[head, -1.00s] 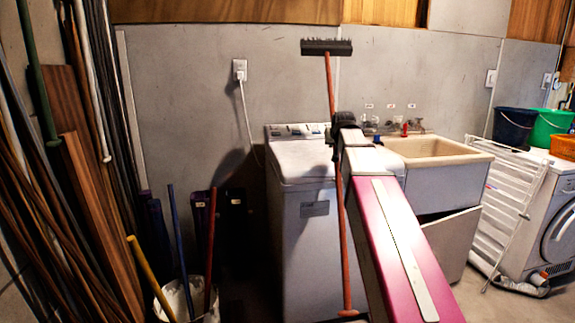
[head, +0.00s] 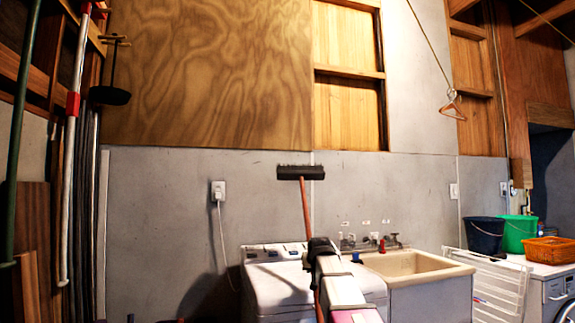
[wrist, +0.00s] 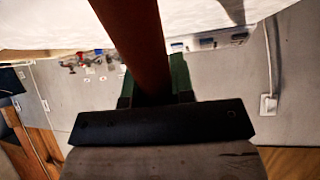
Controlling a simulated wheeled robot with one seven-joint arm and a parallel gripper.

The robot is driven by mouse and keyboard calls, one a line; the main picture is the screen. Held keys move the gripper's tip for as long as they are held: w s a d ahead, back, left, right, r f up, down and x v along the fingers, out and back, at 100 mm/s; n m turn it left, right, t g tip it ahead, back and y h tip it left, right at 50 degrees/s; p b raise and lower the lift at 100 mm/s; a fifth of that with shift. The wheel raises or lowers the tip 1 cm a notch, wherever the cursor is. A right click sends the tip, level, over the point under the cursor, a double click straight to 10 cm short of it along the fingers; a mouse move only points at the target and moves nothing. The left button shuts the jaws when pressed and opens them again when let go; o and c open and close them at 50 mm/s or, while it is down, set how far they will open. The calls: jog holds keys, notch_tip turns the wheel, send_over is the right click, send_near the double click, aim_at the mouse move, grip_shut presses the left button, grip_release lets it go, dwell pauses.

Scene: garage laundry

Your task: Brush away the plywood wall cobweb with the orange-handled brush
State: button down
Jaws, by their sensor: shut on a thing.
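The orange-handled brush stands nearly upright, with its wide dark head (head: 300,172) at the top and its orange-red handle (head: 306,205) below. My gripper (head: 320,247) is shut around the handle, well below the head. In the wrist view the handle (wrist: 135,40) passes between the fingers of my gripper (wrist: 153,88). The brush head appears in front of the grey wall, just below the plywood panel (head: 210,75); I cannot tell its distance from the wall. No cobweb can be made out on the plywood. The handle's lower end is out of view.
A white washing machine (head: 262,268) and a beige sink (head: 400,264) stand ahead below the brush. Long poles (head: 75,150) and boards line the left side. A hanger (head: 451,103) hangs at right. Blue (head: 484,236) and green (head: 518,232) tubs stand on the right machine.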

jog(key=w+a+r+n+y, duration=0.1)
jog(key=a+r, duration=0.1)
jog(key=r, duration=1.9)
jog(key=w+a+r+n+y, duration=0.1)
jog(key=w+a+r, duration=0.1)
jog(key=r, duration=2)
jog(key=shift+a, duration=0.85)
jog(key=shift+r, duration=0.15)
jog(key=w+a, duration=0.2)
jog(key=w, duration=1.2)
jog(key=shift+a, duration=0.4)
jog(key=shift+w+a, duration=0.15)
jog(key=shift+w, duration=0.8)
